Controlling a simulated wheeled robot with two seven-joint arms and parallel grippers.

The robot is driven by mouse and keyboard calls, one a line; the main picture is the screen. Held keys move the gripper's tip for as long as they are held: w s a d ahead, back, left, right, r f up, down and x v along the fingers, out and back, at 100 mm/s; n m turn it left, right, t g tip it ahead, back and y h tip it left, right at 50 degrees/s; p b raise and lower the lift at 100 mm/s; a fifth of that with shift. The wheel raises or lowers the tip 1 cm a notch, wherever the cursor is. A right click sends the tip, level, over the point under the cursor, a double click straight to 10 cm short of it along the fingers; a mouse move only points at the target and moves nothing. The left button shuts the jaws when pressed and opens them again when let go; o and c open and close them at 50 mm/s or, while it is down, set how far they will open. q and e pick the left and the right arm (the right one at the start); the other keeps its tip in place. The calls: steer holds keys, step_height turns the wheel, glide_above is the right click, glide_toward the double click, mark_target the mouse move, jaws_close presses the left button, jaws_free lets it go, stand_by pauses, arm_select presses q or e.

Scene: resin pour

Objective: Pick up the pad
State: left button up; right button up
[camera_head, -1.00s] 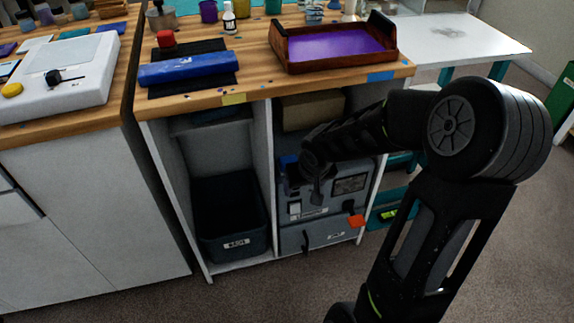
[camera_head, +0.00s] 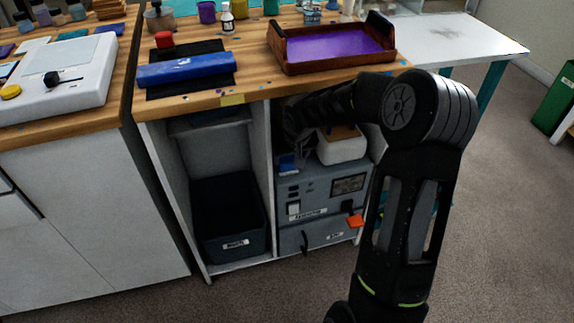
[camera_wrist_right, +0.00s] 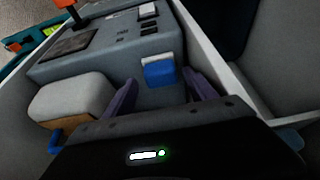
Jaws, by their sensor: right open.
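A small blue and white block (camera_head: 288,162), which may be the pad, sits on top of a grey machine (camera_head: 315,200) in the right bay under the workbench. In the right wrist view the blue and white block (camera_wrist_right: 159,71) lies ahead of and between my fingers, apart from them. My right gripper (camera_wrist_right: 163,88) is open and empty, with one finger on each side of the view. In the head view the right arm reaches into the bay and its fingertips are hard to make out. My left gripper is not in view.
A rounded white block with a wooden part (camera_head: 342,148) sits beside the blue and white block, and also shows in the wrist view (camera_wrist_right: 72,98). The bay's side walls and the bench top are close around my arm. A dark bin (camera_head: 232,215) fills the left bay.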

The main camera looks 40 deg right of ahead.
mark_target(288, 160)
steer(key=shift+w+d+f, duration=0.15)
steer(key=shift+w+f, duration=0.1)
steer(key=shift+w, duration=0.15)
steer(key=b+x, duration=0.1)
steer(key=x, duration=0.3)
steer(key=shift+w+f, duration=0.15)
steer(key=shift+f, duration=0.15)
steer(key=shift+c, duration=0.4)
steer(key=shift+r, duration=0.1)
steer(key=c, duration=1.1)
